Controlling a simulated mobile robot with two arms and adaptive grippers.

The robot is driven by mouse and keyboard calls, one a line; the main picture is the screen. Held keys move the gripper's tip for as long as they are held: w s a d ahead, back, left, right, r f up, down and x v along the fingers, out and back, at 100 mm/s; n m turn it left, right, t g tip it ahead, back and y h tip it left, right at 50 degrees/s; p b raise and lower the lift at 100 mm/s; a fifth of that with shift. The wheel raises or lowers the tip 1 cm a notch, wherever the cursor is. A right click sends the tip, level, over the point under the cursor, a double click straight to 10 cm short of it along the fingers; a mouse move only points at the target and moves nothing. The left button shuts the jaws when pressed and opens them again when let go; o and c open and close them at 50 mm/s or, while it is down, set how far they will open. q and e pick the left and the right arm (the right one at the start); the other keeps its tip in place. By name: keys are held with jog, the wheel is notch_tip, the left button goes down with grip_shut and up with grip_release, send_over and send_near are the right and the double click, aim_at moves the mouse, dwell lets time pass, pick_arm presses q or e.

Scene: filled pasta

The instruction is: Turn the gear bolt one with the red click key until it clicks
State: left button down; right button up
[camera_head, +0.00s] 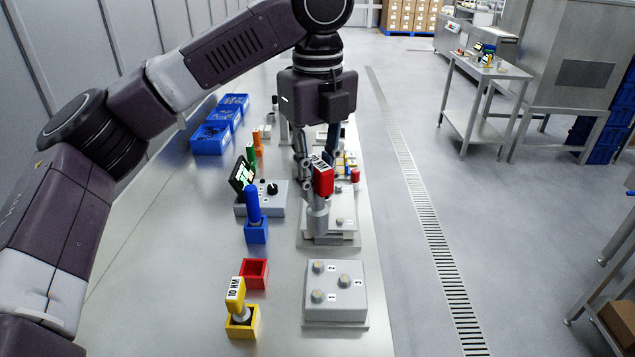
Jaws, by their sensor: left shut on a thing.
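My left gripper (308,165) is shut on the red click key (323,180), whose red block has a white label. The key hangs upright with its grey lower end over a grey fixture (343,205) in the middle of the bench. That end covers part of the fixture, so I cannot tell whether it sits on a bolt there. Gear bolt one cannot be made out for sure. A nearer grey block (350,305) has several bolts, marked 1, 2 and 3. The red square holder (254,273) is empty. My right gripper is not in view.
A yellow key (236,292) labelled 10 NM and a blue key (252,203) stand in holders. Behind are a control box with a screen (243,177), green and orange items, and blue bins (211,138). The bench (190,290) is clear at the front left.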

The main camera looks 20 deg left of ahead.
aim_at(320, 199)
pick_arm(q)
jog(key=shift+n, duration=0.6)
jog(key=f+p, duration=0.2)
jog(key=w+f+p, duration=0.1)
jog(key=f+p, duration=0.1)
jog(key=p, duration=0.1)
jog(key=shift+w+f, duration=0.1)
jog(key=shift+f, duration=0.15)
notch_tip(320, 199, down, 8)
jog(key=s+n+p, duration=0.1)
jog(key=p, duration=0.4)
jog(key=shift+f, duration=0.15)
jog(key=shift+s, duration=0.1)
jog(key=shift+f+p, duration=0.55)
jog(key=shift+f, duration=2.15)
jog(key=shift+f, duration=0.85)
